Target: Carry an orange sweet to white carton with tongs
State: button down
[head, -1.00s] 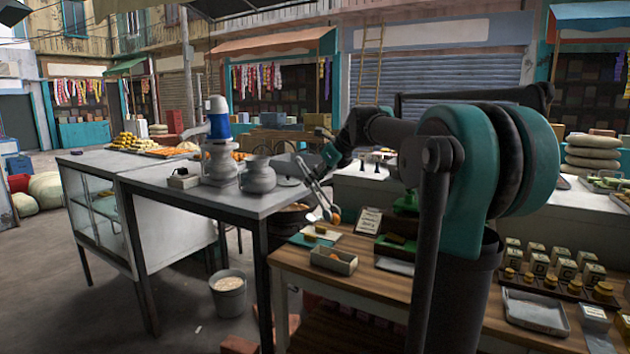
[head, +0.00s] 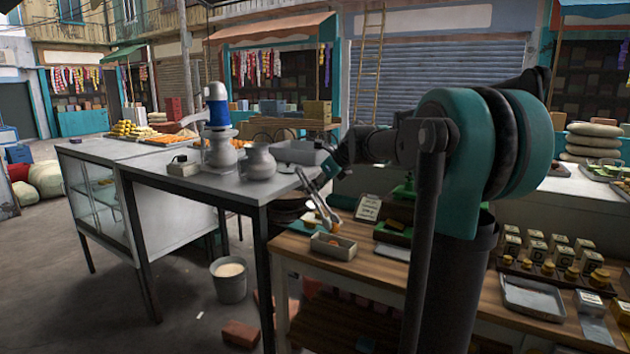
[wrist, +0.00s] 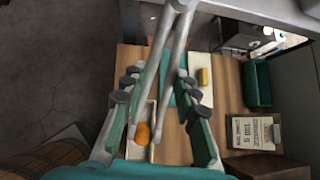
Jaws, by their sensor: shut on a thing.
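My gripper (head: 328,172) is shut on a pair of metal tongs (head: 318,202), which slant down over the wooden table. In the wrist view the tongs (wrist: 157,72) pass between my two fingers. The orange sweet (wrist: 143,133) is at the lower end of the tongs, and it also shows in the head view (head: 336,224). I cannot tell whether the tips pinch it firmly. The small open white carton (head: 325,250) stands on the table just below the sweet. The sweet looks above the carton, but the exact gap is unclear.
The wooden table (head: 375,273) also holds a framed sign (head: 368,207), a metal tray (head: 532,297) and several small boxes. A higher grey table (head: 240,187) with pots stands close on the left. A bucket (head: 229,281) and a brick (head: 240,334) are on the floor.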

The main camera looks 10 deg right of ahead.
jog(key=shift+f, duration=0.8)
jog(key=c, duration=1.7)
grip_release()
jog(key=shift+c, duration=0.2)
jog(key=shift+r, duration=0.15)
notch_tip(320, 180, up, 10)
jog(key=shift+f, duration=0.2)
